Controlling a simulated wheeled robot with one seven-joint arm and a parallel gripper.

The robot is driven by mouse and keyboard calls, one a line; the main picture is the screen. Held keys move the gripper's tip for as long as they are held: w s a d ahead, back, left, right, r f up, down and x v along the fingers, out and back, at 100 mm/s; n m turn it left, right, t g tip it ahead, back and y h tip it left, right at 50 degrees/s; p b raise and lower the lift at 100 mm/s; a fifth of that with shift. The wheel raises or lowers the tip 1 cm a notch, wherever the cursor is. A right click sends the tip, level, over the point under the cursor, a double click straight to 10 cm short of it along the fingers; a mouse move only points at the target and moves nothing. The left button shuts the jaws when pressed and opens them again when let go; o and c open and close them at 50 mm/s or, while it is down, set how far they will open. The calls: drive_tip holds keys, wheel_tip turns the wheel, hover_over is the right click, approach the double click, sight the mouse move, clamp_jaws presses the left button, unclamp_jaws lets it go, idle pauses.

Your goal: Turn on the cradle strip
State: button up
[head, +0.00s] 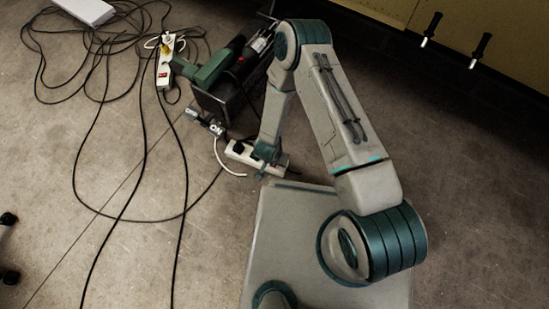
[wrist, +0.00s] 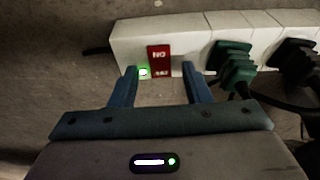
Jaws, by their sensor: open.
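A white power strip (wrist: 200,38) runs across the top of the wrist view, with a red rocker switch (wrist: 159,60) marked ON and OFF. A small green light (wrist: 143,72) glows just left of the switch. My gripper (wrist: 159,70) is open, its blue fingertips to either side of the switch. I cannot tell whether they touch the strip. In the head view a white strip (head: 240,152) lies on the floor by my gripper (head: 262,172), partly hidden by the arm. Which way the rocker is tipped is unclear.
A second strip (head: 163,75) with a red switch lies farther back. A dark crate (head: 222,100) holds tools. Black cables (head: 145,130) cross the floor.

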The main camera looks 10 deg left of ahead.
drive_tip(key=p+v, duration=0.6)
drive_tip(key=v, duration=0.7)
drive_tip(key=shift+r, duration=0.3)
drive_tip(key=w+d+r+n+y+p, duration=0.1)
drive_tip(key=w+r+p, duration=0.35)
drive_tip(key=r, duration=0.95)
drive_tip(key=w+d+r+y+p, duration=0.15)
drive_tip(key=r+p, duration=0.55)
drive_tip(key=r, duration=0.7)
drive_tip(key=w+d+r+n+y+p, duration=0.1)
drive_tip(key=w+r+p, duration=0.35)
drive_tip(key=r, duration=0.95)
drive_tip(key=w+d+p+v, duration=0.15)
drive_tip(key=p+v, duration=0.35)
drive_tip(key=v, duration=0.6)
drive_tip(key=d+p+v, duration=0.2)
drive_tip(key=p+v, duration=0.2)
drive_tip(key=v, duration=0.8)
drive_tip(key=s+d+r+h+p, duration=0.1)
drive_tip(key=s+d+r+p, duration=0.3)
drive_tip(key=r, duration=0.4)
drive_tip(key=s+d+r+h+p, duration=0.2)
drive_tip(key=s+d+r+p, duration=0.3)
drive_tip(key=r, duration=0.4)
drive_tip(key=shift+s+d, duration=0.7)
drive_tip(key=shift+s, duration=0.15)
